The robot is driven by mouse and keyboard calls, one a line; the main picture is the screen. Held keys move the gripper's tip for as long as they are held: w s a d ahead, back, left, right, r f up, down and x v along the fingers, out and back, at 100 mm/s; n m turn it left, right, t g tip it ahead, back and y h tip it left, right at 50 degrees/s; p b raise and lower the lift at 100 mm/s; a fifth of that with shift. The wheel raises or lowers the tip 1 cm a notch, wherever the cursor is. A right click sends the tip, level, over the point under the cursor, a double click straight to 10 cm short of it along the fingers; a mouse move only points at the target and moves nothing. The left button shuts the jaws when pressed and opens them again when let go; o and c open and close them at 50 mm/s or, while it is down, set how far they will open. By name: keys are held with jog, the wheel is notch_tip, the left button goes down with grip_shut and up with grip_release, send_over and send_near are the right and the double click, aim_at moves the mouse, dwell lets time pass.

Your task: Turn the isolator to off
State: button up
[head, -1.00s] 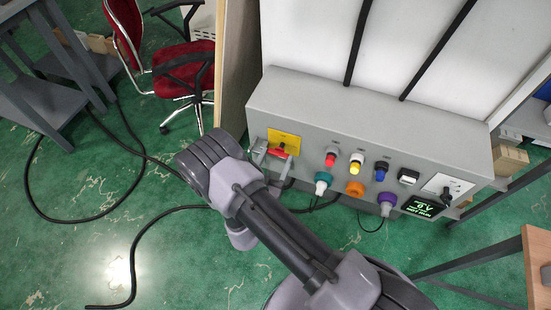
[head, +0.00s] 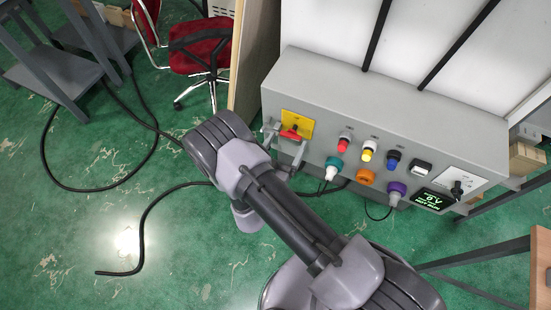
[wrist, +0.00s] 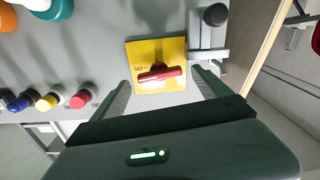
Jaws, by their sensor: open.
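The isolator is a red handle (head: 291,134) on a yellow plate (head: 302,120), at the left end of the grey control box. In the wrist view the red handle (wrist: 160,74) lies nearly level across the lower part of the yellow plate (wrist: 157,48). My gripper (head: 285,145) is open and close to the isolator. In the wrist view the two fingers of my gripper (wrist: 161,79) stand apart, on either side of the red handle. No grip shows. How near the tips are to the plate is hard to tell.
A grey bar with a black knob (wrist: 215,14) sits close beside the plate. Red (head: 344,144), yellow (head: 367,154) and blue (head: 392,163) buttons line the box, with teal, orange and purple knobs below. A lit display (head: 432,201) is at right. Black cables lie on the green floor.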

jog(key=p+v, duration=0.3)
jog(key=v, duration=1.3)
jog(key=shift+s, duration=0.15)
jog(key=shift+c, duration=0.5)
